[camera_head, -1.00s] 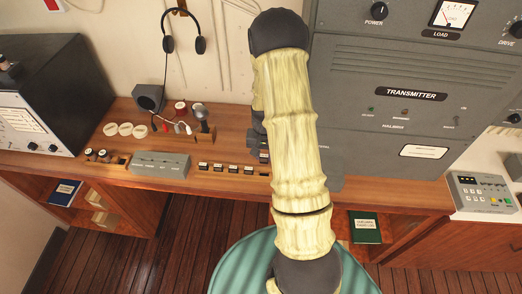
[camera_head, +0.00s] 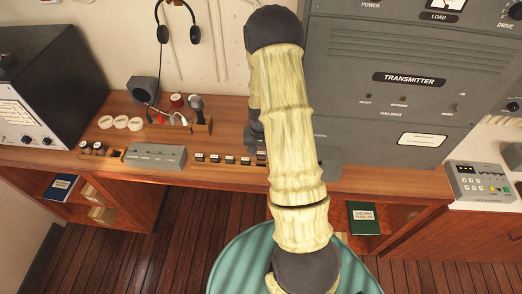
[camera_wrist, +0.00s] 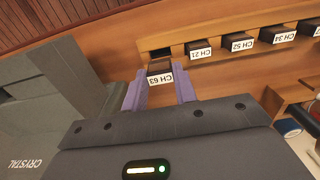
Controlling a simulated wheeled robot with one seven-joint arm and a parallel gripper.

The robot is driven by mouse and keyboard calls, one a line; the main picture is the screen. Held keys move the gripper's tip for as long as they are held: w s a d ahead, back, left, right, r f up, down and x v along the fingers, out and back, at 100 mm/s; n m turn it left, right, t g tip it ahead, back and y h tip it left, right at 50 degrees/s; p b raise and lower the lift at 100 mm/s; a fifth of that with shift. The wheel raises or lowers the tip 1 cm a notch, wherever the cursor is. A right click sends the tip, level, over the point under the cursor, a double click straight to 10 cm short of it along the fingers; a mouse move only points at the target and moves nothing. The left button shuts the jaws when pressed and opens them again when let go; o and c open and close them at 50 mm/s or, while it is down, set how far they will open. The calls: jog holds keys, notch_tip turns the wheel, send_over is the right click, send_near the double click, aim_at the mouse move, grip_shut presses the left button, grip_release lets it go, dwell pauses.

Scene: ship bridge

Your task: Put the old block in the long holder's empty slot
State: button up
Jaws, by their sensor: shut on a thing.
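My gripper (camera_wrist: 160,92) shows in the wrist view, its purple fingers shut on a dark block labelled CH 63 (camera_wrist: 160,78). The long wooden holder (camera_wrist: 255,29) lies just beyond it, with several dark labelled blocks in a row, among them CH 21 (camera_wrist: 199,52) and CH 52 (camera_wrist: 237,43). A dark empty slot (camera_wrist: 160,53) sits left of CH 21, right by the held block's far end. The block appears outside the slot; its exact height is unclear. In the head view the long holder (camera_head: 222,166) shows on the desk, its right end and my gripper mostly hidden behind my arm.
A grey transmitter (camera_head: 390,110) stands close on the right of the holder. Left of the holder are a grey switch box (camera_head: 155,156), white discs (camera_head: 121,122) and a headset (camera_head: 177,20). In the wrist view a grey panel marked CRYSTAL (camera_wrist: 30,130) is at left.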

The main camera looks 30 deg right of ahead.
jog(key=shift+f, duration=0.5)
jog(key=shift+r, duration=0.15)
jog(key=shift+f+b, duration=0.25)
jog(key=shift+b, duration=0.1)
jog(key=shift+w+a, duration=0.15)
dwell(0.4)
jog(key=shift+s, duration=0.25)
jog(key=shift+w, duration=0.2)
jog(key=shift+s+d+f, duration=0.15)
jog(key=shift+s+d, duration=0.05)
jog(key=shift+s, duration=0.05)
